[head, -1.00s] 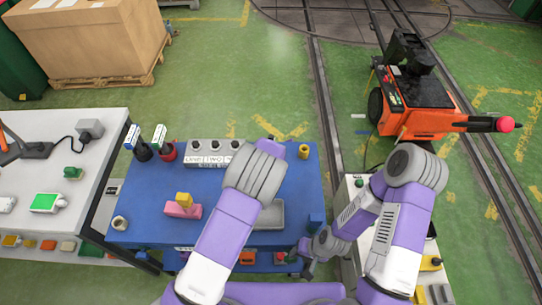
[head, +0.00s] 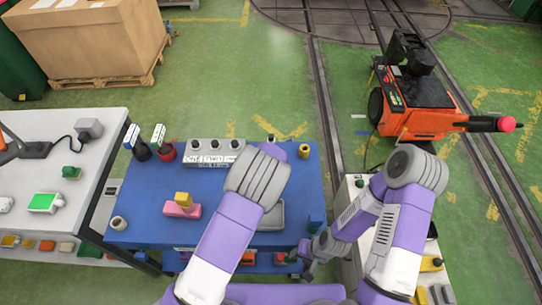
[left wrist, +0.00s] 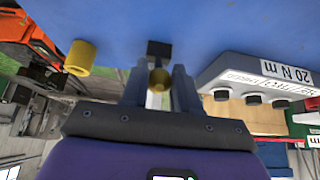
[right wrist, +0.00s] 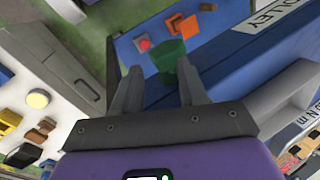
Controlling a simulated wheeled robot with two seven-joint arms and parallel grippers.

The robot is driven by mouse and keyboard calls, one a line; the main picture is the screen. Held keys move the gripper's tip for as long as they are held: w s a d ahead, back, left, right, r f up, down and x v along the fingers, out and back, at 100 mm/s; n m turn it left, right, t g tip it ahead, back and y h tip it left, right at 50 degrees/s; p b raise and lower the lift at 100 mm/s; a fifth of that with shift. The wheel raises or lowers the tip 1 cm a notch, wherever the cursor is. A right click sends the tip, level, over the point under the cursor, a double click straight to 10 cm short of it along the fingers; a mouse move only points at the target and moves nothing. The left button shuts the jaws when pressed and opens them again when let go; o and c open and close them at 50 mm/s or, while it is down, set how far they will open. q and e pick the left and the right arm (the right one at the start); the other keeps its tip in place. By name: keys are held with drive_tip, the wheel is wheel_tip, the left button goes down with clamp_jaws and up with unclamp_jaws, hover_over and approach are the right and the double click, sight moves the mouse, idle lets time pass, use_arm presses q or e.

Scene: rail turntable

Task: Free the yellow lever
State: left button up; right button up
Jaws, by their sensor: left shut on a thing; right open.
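I cannot tell for sure which thing is the yellow lever. A yellow part (head: 431,264) lies on the pale bench at the right. A yellow block (head: 183,199) sits on a pink piece (head: 181,210) on the blue table. My left gripper (left wrist: 158,82) is shut on a small brass-coloured round-ended piece (left wrist: 159,78), with a dark block (left wrist: 158,48) just beyond it; in the head view my own arm hides this. My right gripper (head: 309,265) is open and empty between the blue table and the pale bench; a green part (right wrist: 168,55) shows beyond its fingers.
The blue table (head: 145,210) also holds a grey box with several knobs (head: 213,160), a yellow cylinder (head: 304,151) and a grey tray (head: 274,217). A white table (head: 90,160) stands at the left. An orange machine (head: 420,122) stands by the rails.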

use_arm(q)
drive_tip(key=shift+s+f, duration=0.4)
drive_tip(key=shift+s, duration=0.1)
drive_tip(key=shift+f, duration=0.1)
drive_tip(key=shift+s+f+b, duration=0.45)
drive_tip(key=shift+b, duration=0.2)
drive_tip(key=shift+s+a+f, duration=0.1)
drive_tip(key=shift+a, duration=0.05)
drive_tip(key=shift+f, duration=0.1)
drive_tip(key=shift+s+a+f+b, duration=0.1)
drive_tip(key=shift+s+f+b, duration=0.2)
drive_tip(key=shift+f+b, duration=0.3)
drive_tip(key=shift+a, duration=0.1)
